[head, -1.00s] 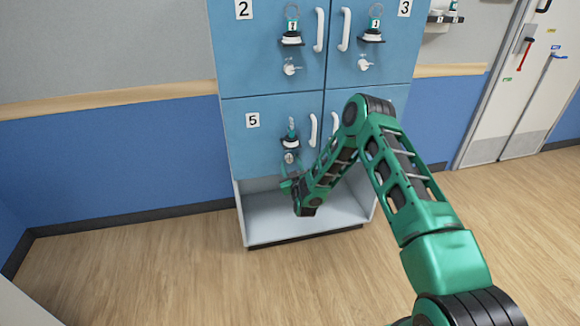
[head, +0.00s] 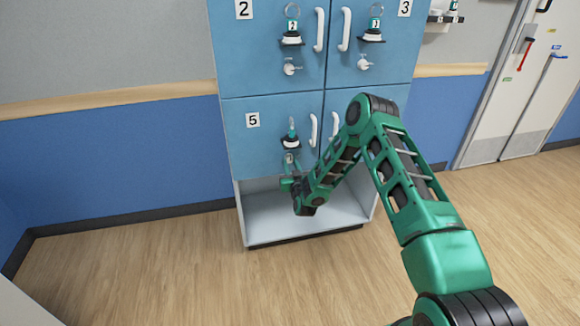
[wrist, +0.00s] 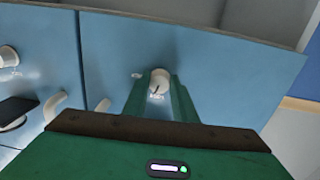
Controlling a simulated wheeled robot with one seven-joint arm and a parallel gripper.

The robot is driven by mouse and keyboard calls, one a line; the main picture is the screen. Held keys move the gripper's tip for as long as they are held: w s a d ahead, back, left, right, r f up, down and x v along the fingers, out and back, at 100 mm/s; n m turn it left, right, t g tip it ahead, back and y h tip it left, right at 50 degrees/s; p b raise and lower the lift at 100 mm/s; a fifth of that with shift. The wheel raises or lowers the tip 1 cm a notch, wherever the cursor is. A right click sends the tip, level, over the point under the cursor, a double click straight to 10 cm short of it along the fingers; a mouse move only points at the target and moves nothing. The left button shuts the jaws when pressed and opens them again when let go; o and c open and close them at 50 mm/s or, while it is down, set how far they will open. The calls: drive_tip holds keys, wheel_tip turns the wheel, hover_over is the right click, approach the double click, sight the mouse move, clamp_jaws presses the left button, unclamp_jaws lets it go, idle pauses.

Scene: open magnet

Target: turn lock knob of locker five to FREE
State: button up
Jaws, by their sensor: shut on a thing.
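Locker five (head: 262,150) is a blue door with a "5" label at the lower left of the cabinet in the head view. Its pale lock knob (wrist: 160,80) shows in the wrist view, with a dark mark on its face. The small lettering by it is too blurred to read. My gripper (wrist: 158,90) has its two green fingers on either side of the knob, shut on it. In the head view my gripper (head: 290,168) is at the door's lower part and largely covers the knob.
A dark holder with a teal-marked item (head: 291,138) sits just above the knob. A white door handle (head: 313,130) is to its right. Lockers two (head: 262,50) and three (head: 385,60) are above. An open white bay (head: 265,225) lies below. The floor at left is clear.

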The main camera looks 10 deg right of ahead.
drive_tip(key=m, duration=1)
drive_tip(key=shift+a+r+m, duration=0.1)
drive_tip(key=shift+m, duration=0.3)
drive_tip(key=shift+r+m+y, duration=0.1)
drive_tip(key=shift+m+y, duration=0.2)
drive_tip(key=shift+m, duration=1.3)
drive_tip(key=o, duration=1)
drive_tip(key=shift+o, duration=0.2)
